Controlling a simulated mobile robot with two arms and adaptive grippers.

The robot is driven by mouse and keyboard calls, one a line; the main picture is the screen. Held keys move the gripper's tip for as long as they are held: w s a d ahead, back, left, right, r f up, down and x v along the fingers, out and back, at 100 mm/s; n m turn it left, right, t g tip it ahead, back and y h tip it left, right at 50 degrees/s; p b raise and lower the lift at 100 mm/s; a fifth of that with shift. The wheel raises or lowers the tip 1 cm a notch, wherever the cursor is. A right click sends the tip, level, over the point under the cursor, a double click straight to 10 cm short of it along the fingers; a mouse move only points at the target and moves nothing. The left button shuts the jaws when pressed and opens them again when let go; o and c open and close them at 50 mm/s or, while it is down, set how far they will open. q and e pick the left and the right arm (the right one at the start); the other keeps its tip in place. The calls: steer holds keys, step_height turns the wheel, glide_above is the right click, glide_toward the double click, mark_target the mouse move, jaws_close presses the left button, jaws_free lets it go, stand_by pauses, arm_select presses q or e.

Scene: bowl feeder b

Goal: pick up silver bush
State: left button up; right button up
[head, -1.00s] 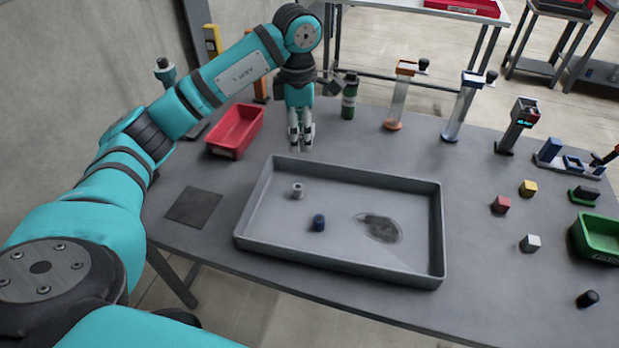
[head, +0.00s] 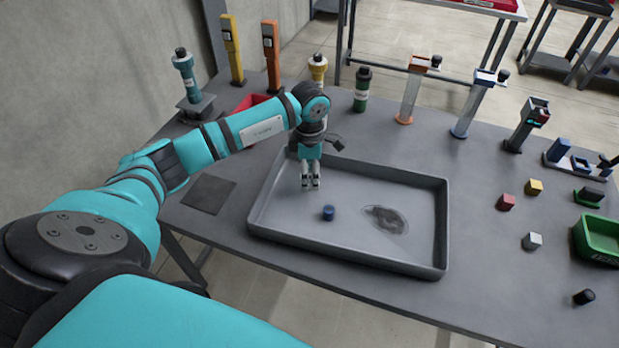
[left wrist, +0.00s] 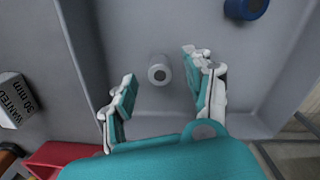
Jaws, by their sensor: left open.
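The silver bush (left wrist: 159,70) is a small light-grey cylinder with a dark hole in its end, on the floor of the grey tray (head: 300,235). In the left wrist view it lies between and beyond my open fingertips, apart from both. In the head view my left gripper hides it. My left gripper (head: 310,183) points down over the left part of the tray, open and empty; it also shows in the left wrist view (left wrist: 160,85). My right gripper is not in view.
A blue bush (head: 328,213) lies in the tray close by, right of the gripper. A dark smudge (head: 385,219) marks the tray floor further right. A red bin (head: 250,103) is behind my arm. Small cubes and a green bin (head: 598,240) stand to the right.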

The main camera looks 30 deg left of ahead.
arm_select(q)
steer(key=shift+f, duration=1.1)
jaws_close()
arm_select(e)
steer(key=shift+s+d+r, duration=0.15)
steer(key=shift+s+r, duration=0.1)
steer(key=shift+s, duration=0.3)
arm_select(q)
steer(key=shift+r, duration=0.1)
